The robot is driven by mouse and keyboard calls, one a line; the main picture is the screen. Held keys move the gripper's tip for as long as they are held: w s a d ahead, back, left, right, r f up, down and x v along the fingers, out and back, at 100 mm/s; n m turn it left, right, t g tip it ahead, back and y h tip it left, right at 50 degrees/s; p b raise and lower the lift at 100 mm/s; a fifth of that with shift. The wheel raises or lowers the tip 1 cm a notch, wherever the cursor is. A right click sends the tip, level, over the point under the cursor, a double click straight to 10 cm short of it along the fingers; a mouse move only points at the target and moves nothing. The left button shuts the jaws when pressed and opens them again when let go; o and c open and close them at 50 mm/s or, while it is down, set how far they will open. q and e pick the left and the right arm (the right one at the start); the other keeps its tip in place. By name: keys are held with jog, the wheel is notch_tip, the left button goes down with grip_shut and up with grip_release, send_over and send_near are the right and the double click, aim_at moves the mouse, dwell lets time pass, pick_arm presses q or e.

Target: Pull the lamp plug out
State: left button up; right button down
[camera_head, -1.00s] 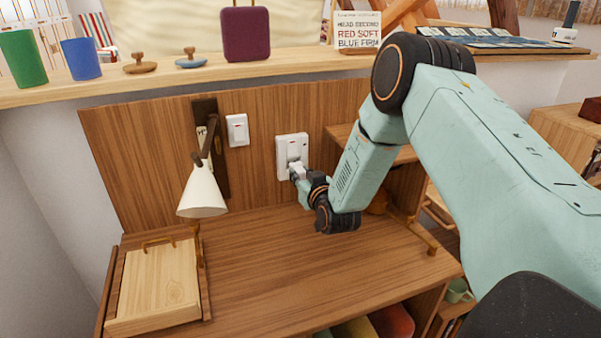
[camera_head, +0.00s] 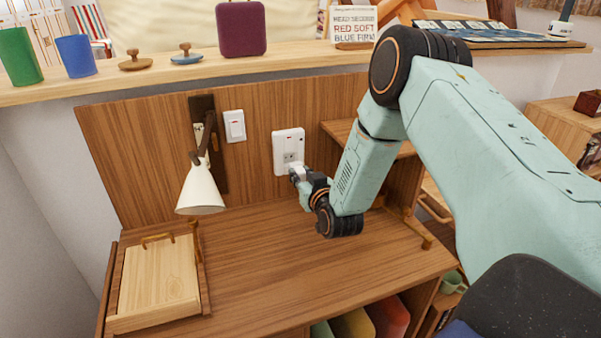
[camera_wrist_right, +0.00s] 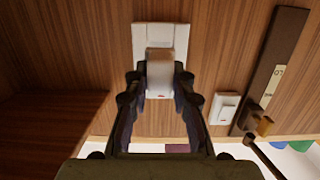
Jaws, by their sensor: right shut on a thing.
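The white lamp plug (camera_head: 297,171) is between the fingers of my right gripper (camera_head: 295,177), which is shut on it. In the head view the plug shows in front of the lower edge of the white socket plate (camera_head: 288,142), and socket holes show above it. In the right wrist view the plug (camera_wrist_right: 160,75) overlaps the socket plate (camera_wrist_right: 160,35), between the fingertips (camera_wrist_right: 160,80); any gap behind it is hidden there. The lamp (camera_head: 201,190) with a white cone shade is at the left. My left gripper is out of view.
A white wall switch (camera_head: 235,126) is left of the socket. A wooden box (camera_head: 156,277) lies on the desk (camera_head: 270,270). The shelf above holds a purple case (camera_head: 241,30) and cups. Open desk is in front of my right gripper.

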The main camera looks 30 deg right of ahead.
jog(key=shift+p+v, duration=0.4)
jog(key=shift+v, duration=0.5)
dwell(0.4)
